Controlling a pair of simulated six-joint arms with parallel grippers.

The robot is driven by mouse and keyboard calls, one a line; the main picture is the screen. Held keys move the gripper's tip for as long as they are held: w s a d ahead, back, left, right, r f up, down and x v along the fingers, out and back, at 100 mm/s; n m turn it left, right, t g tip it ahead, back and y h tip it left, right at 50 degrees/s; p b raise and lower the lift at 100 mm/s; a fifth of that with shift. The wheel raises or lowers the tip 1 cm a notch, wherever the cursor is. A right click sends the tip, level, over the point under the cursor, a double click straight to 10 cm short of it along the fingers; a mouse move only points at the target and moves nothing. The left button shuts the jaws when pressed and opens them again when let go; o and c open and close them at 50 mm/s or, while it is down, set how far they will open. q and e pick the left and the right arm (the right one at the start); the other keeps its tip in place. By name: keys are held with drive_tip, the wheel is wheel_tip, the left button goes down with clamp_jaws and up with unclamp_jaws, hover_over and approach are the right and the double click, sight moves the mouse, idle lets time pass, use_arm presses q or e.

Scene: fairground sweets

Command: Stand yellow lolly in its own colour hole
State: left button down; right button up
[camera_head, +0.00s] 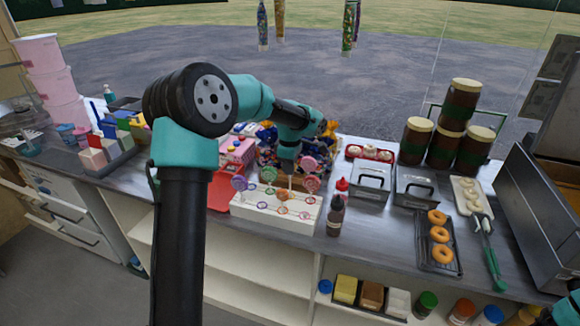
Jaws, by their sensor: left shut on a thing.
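My left gripper (289,172) points down over the back part of a white lolly stand (262,217) with coloured rings around its holes. It is shut on a lolly, whose thin pale stick (290,184) shows below the fingers. The lolly's head is hidden by the gripper, so I cannot see its colour. Purple (239,183), green (268,174) and pink (308,163) lollies are among several around the gripper. An orange one (282,195) shows low at the stand's middle. I cannot make out a yellow head or a yellow ring. My right gripper is out of view.
Metal tubs (371,180), stacked jars (460,104) and a doughnut rack (438,258) are further right. Bottles hang above.

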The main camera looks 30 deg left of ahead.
use_arm(q)
drive_tip(key=shift+f, duration=0.4)
idle(0.5)
drive_tip(key=shift+f, duration=0.6)
drive_tip(key=shift+f, duration=0.75)
drive_tip(key=shift+f, duration=1)
drive_tip(key=c, duration=1)
unclamp_jaws()
drive_tip(key=shift+o, duration=0.3)
